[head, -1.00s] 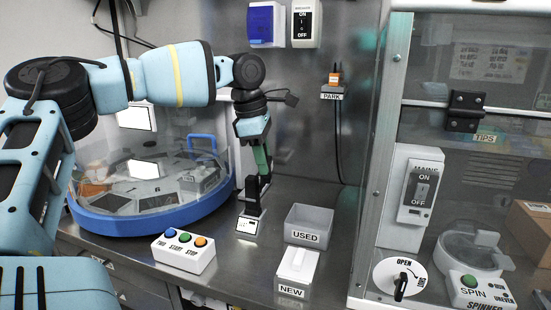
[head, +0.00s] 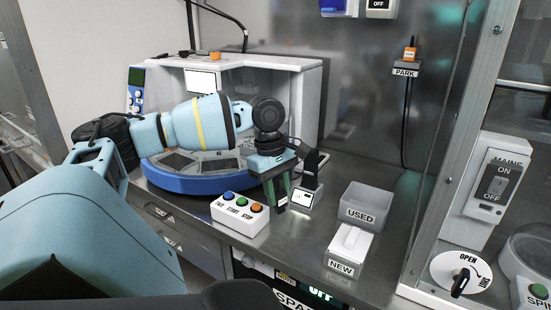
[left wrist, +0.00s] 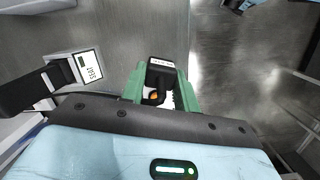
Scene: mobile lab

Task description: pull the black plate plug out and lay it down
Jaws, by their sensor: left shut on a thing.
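My left gripper (head: 277,192) points down over the steel bench, just left of a small reader with a black post. Its green fingers are shut on the black plug (head: 282,202), a dark block with a white label. In the left wrist view, the black plug (left wrist: 161,70) sits between the green fingertips (left wrist: 162,88), with a small orange spot showing beside it. I cannot tell whether the plug touches the bench. My right gripper is not in view.
The reader (head: 305,199) stands close right of the gripper. A three-button box (head: 240,215) is at front left, the USED bin (head: 366,203) and NEW box (head: 350,249) at right. A blue-rimmed machine (head: 190,183) stands behind. An orange plug (head: 410,53) hangs at PARK.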

